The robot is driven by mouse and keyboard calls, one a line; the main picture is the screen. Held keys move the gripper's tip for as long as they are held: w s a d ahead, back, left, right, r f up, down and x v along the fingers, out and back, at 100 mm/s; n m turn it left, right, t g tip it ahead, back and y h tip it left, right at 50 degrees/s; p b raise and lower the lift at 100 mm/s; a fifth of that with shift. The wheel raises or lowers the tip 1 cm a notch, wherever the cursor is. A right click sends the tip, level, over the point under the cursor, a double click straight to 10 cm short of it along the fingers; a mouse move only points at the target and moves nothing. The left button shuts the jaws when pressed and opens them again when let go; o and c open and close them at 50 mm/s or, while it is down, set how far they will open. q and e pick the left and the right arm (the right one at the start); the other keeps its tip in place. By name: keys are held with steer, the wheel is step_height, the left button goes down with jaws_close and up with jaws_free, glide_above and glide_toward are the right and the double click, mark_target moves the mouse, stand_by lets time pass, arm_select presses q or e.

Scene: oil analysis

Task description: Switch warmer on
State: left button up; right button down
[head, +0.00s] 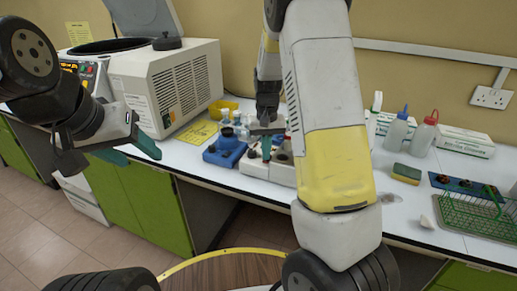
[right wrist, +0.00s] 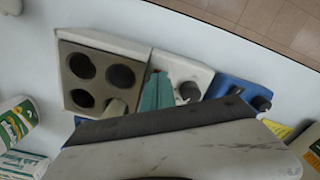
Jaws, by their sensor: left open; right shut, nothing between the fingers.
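The warmer appears to be the white unit with a grey block of several round holes (right wrist: 62,75) in the right wrist view; a pale tube-like piece stands in one hole. A white section with a dark round knob (right wrist: 188,90) adjoins it. In the head view the white unit (head: 257,170) is partly hidden by my right arm. My right gripper (head: 267,150) is shut and empty over it; its teal fingertips (right wrist: 156,92) appear between the block and the knob; contact cannot be told. My left gripper (head: 128,152) is open and empty in front of the bench, far left of the warmer.
A blue device (head: 225,151) stands left of the warmer. A large white machine with an open lid (head: 150,85) stands farther left. Wash bottles (head: 424,135), a sponge (head: 406,173) and a green wire rack (head: 468,218) are at the right.

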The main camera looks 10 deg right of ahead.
steer(key=shift+r, duration=3.35)
steer(key=s+r+t, duration=0.2)
steer(key=s+r, duration=0.2)
steer(key=s, duration=0.4)
steer(key=s+a+r+n+t+y, duration=0.1)
steer(key=s+r+t, duration=0.1)
steer(key=s+r, duration=0.3)
steer(key=s+a+r+t+y, duration=0.1)
steer(key=s+r, duration=0.3)
steer(key=s, duration=0.7)
steer(key=shift+s+r+t, duration=0.15)
steer(key=shift+r+t, duration=0.15)
steer(key=shift+t, duration=0.3)
